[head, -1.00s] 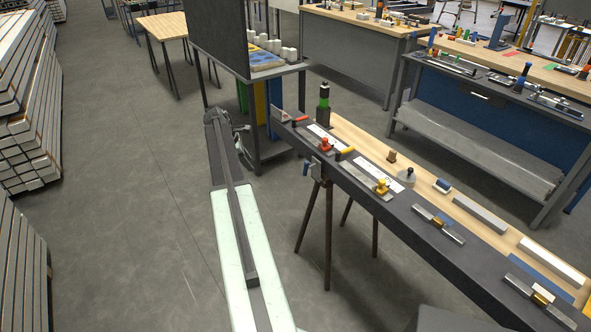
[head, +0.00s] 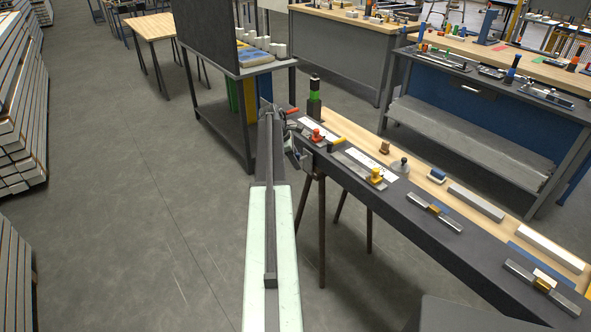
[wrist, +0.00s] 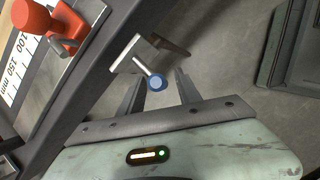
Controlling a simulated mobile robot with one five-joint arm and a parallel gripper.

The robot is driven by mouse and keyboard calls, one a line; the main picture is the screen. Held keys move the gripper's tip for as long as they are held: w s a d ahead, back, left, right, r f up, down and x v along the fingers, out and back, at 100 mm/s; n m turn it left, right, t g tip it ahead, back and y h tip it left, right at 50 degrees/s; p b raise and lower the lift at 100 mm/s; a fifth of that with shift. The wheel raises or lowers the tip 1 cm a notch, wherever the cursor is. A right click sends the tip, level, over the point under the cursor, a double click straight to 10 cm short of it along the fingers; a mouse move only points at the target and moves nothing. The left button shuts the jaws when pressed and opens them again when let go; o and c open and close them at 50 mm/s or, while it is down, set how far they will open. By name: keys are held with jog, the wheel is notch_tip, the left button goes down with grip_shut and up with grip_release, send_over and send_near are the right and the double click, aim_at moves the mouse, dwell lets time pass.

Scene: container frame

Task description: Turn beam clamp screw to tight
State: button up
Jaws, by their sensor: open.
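The beam clamp (wrist: 146,52) is a silver metal block on the edge of the dark beam (wrist: 84,85) in the wrist view. Its screw (wrist: 145,69) points toward my gripper and ends in a round blue tip (wrist: 156,83). My gripper (wrist: 160,78) is open, with one finger on each side of the blue tip; I see no finger closed on it. In the head view my gripper (head: 291,150) is at the beam's near side by the clamp (head: 307,158), which is partly hidden behind it.
An orange-red knob (wrist: 63,22) stands on the beam near the clamp, beside a printed scale. In the head view, several fixtures and a wooden strip (head: 350,132) run along the bench. A grey cart (head: 230,125) stands behind. Open floor (head: 130,220) lies to the left.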

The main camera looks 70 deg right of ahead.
jog(key=shift+s+d+f, duration=0.1)
jog(key=shift+f, duration=0.35)
jog(key=shift+r, duration=0.1)
grip_shut()
